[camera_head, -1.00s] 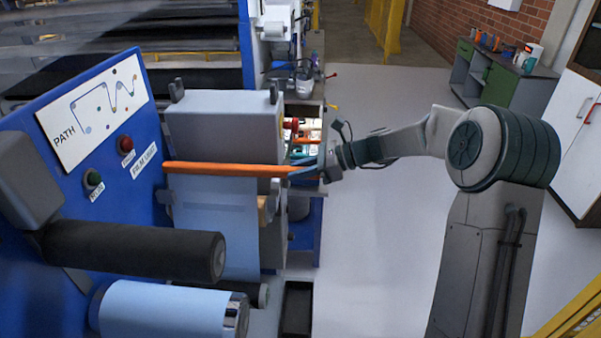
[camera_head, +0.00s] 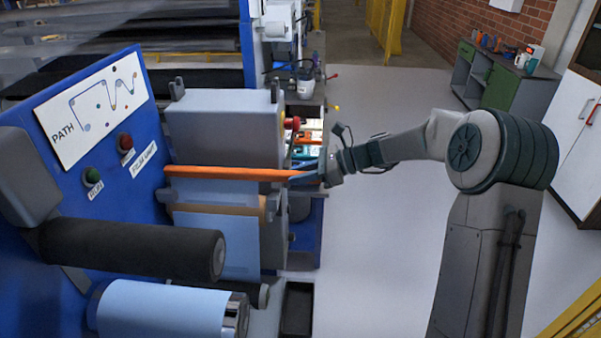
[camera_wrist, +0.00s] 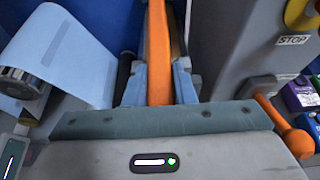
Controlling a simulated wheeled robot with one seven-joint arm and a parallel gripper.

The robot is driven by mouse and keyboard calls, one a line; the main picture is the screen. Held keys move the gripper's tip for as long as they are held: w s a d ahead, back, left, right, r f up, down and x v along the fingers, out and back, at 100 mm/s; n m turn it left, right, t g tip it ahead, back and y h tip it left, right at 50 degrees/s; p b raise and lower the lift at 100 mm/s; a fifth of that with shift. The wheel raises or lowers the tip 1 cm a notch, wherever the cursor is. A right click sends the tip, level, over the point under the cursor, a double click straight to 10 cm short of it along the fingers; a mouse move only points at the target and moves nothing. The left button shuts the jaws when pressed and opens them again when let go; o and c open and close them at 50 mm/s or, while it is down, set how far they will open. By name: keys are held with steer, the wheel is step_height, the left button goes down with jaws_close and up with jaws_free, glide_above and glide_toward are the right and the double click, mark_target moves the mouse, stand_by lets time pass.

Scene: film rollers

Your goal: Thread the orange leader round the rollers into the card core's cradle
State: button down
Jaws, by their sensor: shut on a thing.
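The orange leader (camera_head: 225,173) is a straight bar across the front of the grey housing, with light blue film (camera_head: 215,192) hanging from it. My gripper (camera_head: 307,176) is shut on its right end. In the wrist view the leader (camera_wrist: 158,55) runs away from me between my blue fingers (camera_wrist: 158,88). The film roll (camera_head: 160,312) is at the lower left, below a black roller (camera_head: 135,252). I cannot make out which part is the card core's cradle.
The blue panel carries a PATH diagram (camera_head: 97,105), green (camera_head: 92,175) and red (camera_head: 125,142) buttons. The grey housing (camera_head: 225,130) stands behind the leader. The wrist view shows a STOP label (camera_wrist: 293,39) and an orange-handled item (camera_wrist: 287,125) at right.

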steer(key=shift+f, duration=0.15)
steer(key=shift+f+b, duration=0.45)
steer(key=shift+f, duration=0.4)
steer(key=shift+f+b, duration=0.5)
steer(key=shift+f, duration=0.3)
steer(key=shift+f+b, duration=0.3)
steer(key=shift+f, duration=0.4)
jaws_free()
stand_by(0.4)
